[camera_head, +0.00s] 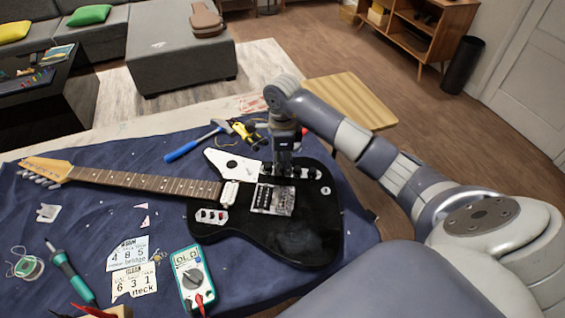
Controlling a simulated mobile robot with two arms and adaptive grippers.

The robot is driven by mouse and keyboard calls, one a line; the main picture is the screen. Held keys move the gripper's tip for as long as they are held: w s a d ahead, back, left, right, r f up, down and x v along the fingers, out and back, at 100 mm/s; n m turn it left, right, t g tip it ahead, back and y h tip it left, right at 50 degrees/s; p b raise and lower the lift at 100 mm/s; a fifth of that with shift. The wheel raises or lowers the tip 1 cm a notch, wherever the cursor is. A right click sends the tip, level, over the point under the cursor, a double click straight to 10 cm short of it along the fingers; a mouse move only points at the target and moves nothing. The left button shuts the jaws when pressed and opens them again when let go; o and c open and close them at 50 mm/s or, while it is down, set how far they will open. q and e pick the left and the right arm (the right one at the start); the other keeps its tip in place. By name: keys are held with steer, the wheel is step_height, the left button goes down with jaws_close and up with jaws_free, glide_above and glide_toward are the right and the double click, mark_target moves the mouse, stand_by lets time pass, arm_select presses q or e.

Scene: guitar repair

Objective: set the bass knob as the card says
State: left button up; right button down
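The black electric guitar (305,237) lies on a dark blue cloth with its neck to the left. Small dark round controls (314,174) sit along its upper edge, partly hidden by my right gripper. I cannot tell which control is the bass knob. Two white cards lie left of the body, reading "485 bridge" (127,253) and "631 neck" (133,282). My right gripper (283,166) points down at the upper controls; its fingertips are too small to read. My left gripper is out of view.
A soldering iron (71,274) and wire spool (27,266) are at left. Bare cloth (125,213) lies below the neck.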

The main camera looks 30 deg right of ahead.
mark_target(283, 166)
steer(key=shift+m, duration=0.3)
steer(key=shift+m, duration=2.7)
steer(key=c, duration=1.5)
jaws_free()
steer(key=shift+o, duration=0.2)
steer(key=shift+r, duration=0.1)
step_height(283, 166, up, 12)
